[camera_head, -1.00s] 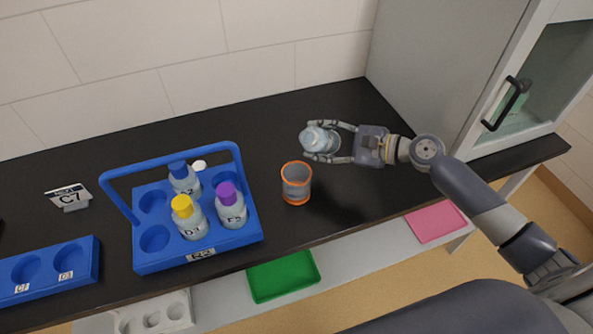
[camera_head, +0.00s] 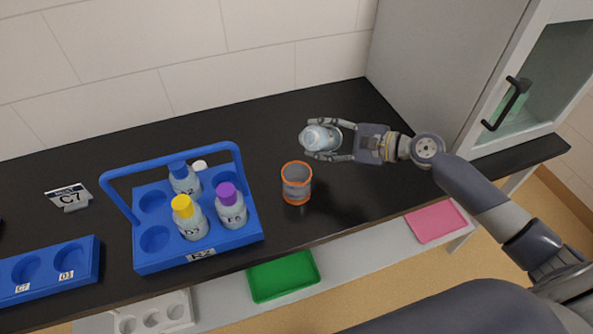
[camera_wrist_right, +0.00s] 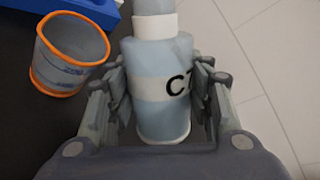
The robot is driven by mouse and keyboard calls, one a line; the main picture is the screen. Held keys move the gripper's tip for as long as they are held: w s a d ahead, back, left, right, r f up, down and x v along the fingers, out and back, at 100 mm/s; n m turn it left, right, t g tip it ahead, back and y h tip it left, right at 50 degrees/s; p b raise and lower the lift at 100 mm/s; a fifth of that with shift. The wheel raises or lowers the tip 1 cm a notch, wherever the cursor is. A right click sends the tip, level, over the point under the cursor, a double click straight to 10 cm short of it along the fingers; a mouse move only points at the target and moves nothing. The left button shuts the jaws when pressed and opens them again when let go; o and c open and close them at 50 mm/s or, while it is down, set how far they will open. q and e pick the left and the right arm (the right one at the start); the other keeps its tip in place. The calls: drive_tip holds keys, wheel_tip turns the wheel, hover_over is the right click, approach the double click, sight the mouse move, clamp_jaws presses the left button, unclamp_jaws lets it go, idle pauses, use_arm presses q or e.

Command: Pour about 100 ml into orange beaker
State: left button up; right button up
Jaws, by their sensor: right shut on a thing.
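The orange beaker (camera_head: 296,184), clear grey with orange rims, stands upright on the black bench; it also shows in the right wrist view (camera_wrist_right: 70,55). I cannot tell whether liquid is in it. My right gripper (camera_head: 322,139) is shut around a pale blue-grey bottle (camera_head: 316,137), held behind and slightly right of the beaker, apart from it. In the right wrist view the bottle (camera_wrist_right: 160,92) has a white collar and a partly hidden label starting with "C". The bottle's exact tilt is hard to tell. My left gripper is not in view.
A blue handled rack (camera_head: 150,258) left of the beaker holds bottles with blue (camera_head: 184,178), yellow (camera_head: 190,219) and purple (camera_head: 230,208) caps. A white cap (camera_head: 199,166) shows behind it. A C7 sign (camera_head: 68,197) stands left. A cabinet (camera_head: 440,70) closes the right.

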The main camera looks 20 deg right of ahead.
drive_tip(key=shift+r, duration=0.15)
drive_tip(key=shift+w+d+f+n+h+b, duration=0.1)
drive_tip(key=shift+f+n+h+b, duration=0.1)
drive_tip(key=shift+f+n+b, duration=0.25)
drive_tip(key=shift+w+d+f+n+h+b, duration=0.1)
drive_tip(key=shift+f+n+h+b, duration=0.15)
drive_tip(key=shift+f+b, duration=0.25)
idle(1.1)
drive_tip(key=shift+d+f+n+h, duration=0.15)
drive_tip(key=shift+n+h, duration=0.2)
drive_tip(key=shift+n, duration=0.25)
idle(1.2)
drive_tip(key=shift+t+p, duration=0.3)
drive_tip(key=shift+p, duration=0.1)
drive_tip(key=shift+s+a+r+n+h+p, duration=0.15)
drive_tip(key=shift+a+r+n+h+p, duration=0.2)
drive_tip(key=shift+p, duration=1.1)
drive_tip(key=shift+s+a+r+n+h+p, duration=0.15)
drive_tip(key=shift+r+n+p, duration=0.3)
drive_tip(key=shift+p, duration=1)
